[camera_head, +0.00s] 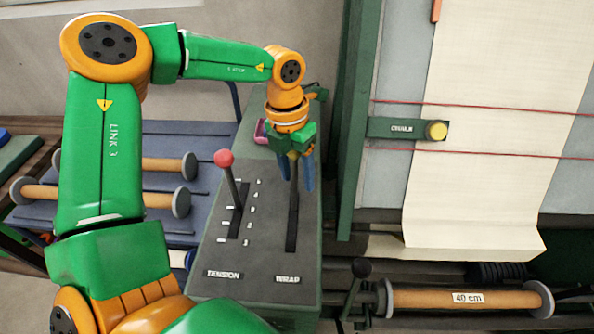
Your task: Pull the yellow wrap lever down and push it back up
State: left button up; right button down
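The yellow wrap lever (293,156) stands at the upper end of the slot marked WRAP on the dark control box (215,260). Its yellow knob is partly hidden by my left gripper (294,172). The gripper points down over the lever, with one blue finger on each side of it. The fingers are apart with the lever between them; I cannot tell whether they press on it. My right gripper is not in view.
A red-knobbed lever (224,158) stands in the TENSION slot, left of the wrap lever. A green frame post (357,130) rises close on the right, beside cream cloth (470,190). Wooden rollers (110,197) lie at left, and a 40 cm roller (430,299) lies at lower right.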

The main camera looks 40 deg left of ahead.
pick_arm(q)
jog(key=shift+s, duration=0.15)
jog(key=c, duration=0.7)
grip_shut()
jog(key=shift+r, duration=0.1)
